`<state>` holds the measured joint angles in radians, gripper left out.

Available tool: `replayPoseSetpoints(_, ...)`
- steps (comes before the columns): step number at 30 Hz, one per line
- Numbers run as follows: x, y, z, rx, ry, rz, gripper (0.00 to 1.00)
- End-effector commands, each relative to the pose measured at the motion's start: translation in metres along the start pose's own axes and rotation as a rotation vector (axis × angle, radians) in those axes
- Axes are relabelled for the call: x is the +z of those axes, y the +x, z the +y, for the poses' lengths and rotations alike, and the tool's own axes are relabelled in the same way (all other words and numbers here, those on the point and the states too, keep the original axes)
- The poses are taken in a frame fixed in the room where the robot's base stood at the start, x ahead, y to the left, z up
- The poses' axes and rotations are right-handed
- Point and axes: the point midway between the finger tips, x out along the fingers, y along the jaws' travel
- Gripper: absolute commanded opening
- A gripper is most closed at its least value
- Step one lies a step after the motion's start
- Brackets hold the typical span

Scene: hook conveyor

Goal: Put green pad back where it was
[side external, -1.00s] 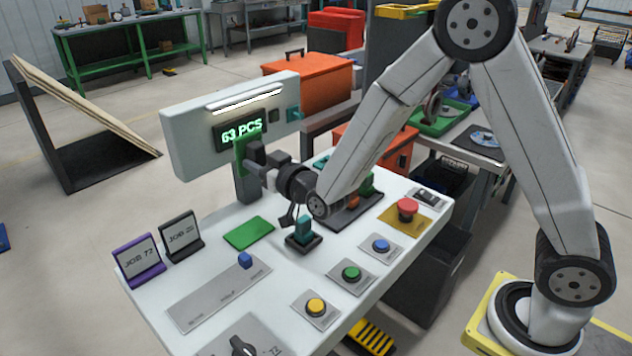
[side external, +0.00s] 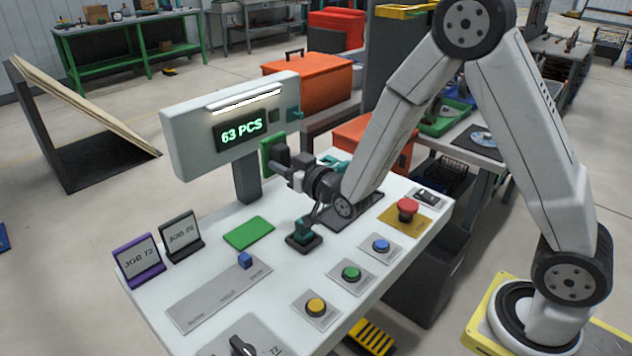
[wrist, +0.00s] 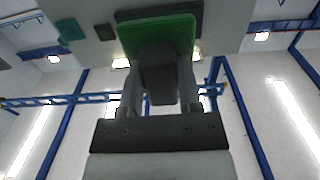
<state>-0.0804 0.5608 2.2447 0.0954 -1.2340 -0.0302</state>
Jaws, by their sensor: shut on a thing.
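A green pad (side external: 266,156) is held upright in my gripper (side external: 278,154), just right of the display's post and below the right end of the display panel. The pad is clear of the table top. A second flat green rectangle (side external: 249,233) lies on the white table, left of the teal-and-black joystick (side external: 304,232). My gripper and wrist hide part of the table behind them.
The display panel (side external: 225,125) reads 63 PCS and stands close to the pad. A dark tray (side external: 352,213) lies under my wrist. Yellow, green and blue buttons and a red stop button (side external: 406,208) line the right edge.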

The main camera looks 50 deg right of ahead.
Motion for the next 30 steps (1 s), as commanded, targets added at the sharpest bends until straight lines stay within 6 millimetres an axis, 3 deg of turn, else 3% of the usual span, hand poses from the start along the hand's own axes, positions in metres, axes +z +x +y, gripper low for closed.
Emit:
replayPoseSetpoints(3,0.012,-0.013,0.028,0.008,0.000,-0.005,0.00)
replayPoseSetpoints(9,0.027,-0.039,0.064,0.004,0.001,-0.005,0.00)
replayPoseSetpoints(20,0.042,-0.074,0.097,-0.006,0.001,-0.002,0.00)
replayPoseSetpoints(30,0.051,-0.057,0.132,0.084,0.005,-0.105,0.00)
